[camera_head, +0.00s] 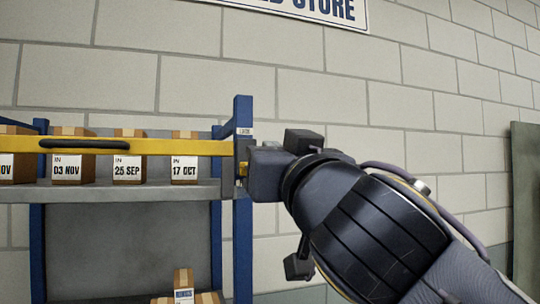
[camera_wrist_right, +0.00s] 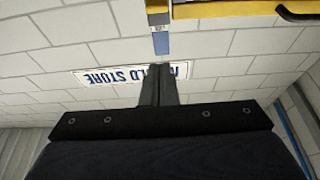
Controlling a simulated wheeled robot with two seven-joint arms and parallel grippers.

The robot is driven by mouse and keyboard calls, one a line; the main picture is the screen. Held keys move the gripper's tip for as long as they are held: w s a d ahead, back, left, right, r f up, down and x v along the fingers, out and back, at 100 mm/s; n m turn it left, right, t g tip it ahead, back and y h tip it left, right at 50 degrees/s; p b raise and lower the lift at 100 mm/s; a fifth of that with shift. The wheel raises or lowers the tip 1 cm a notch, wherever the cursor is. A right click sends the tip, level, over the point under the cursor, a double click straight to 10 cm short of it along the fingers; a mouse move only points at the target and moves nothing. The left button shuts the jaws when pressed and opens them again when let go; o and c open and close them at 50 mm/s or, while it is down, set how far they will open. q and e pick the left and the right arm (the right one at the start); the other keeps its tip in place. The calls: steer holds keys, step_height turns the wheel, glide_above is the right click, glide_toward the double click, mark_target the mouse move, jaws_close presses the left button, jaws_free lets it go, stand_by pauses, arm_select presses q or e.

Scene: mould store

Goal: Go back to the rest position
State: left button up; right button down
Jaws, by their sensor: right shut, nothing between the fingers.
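My right arm comes in from the lower right in the head view, and its gripper (camera_head: 246,170) is in front of the blue post at the right end of the shelf rack. In the right wrist view the two fingers (camera_wrist_right: 158,72) are pressed together with nothing between them. The fingertips are close to the yellow bar (camera_head: 140,147) and the blue post (camera_head: 243,115); I cannot tell whether they touch. The yellow bar also shows at the top of the wrist view (camera_wrist_right: 225,10). My left gripper is not in view.
A grey shelf (camera_head: 120,191) behind the bar holds several dated cardboard boxes (camera_head: 128,158); more boxes (camera_head: 184,287) are lower down. A black handle (camera_head: 84,144) is on the bar. A block wall (camera_head: 420,95) stands behind. A greenish panel (camera_head: 525,200) is at the far right.

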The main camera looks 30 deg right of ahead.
steer(key=shift+a, duration=0.1)
stand_by(0.3)
step_height(320, 180, down, 30)
steer(key=w+d+n+g+y, duration=0.2)
steer(key=d+g+y, duration=0.1)
steer(key=g, duration=0.6)
steer(key=s+a+f+g+y, duration=0.2)
steer(key=s+f, duration=0.2)
steer(key=f, duration=0.4)
steer(key=s+a+f+g+y, duration=0.2)
steer(key=s+f, duration=0.2)
steer(key=f, duration=0.4)
steer(key=s+a+f+m+g+y, duration=0.1)
steer(key=s+a+f+g, duration=0.1)
steer(key=f, duration=0.7)
steer(key=s+a, duration=0.1)
steer(key=s, duration=0.1)
steer(key=shift+s+g+y, duration=0.4)
steer(key=shift+f, duration=0.1)
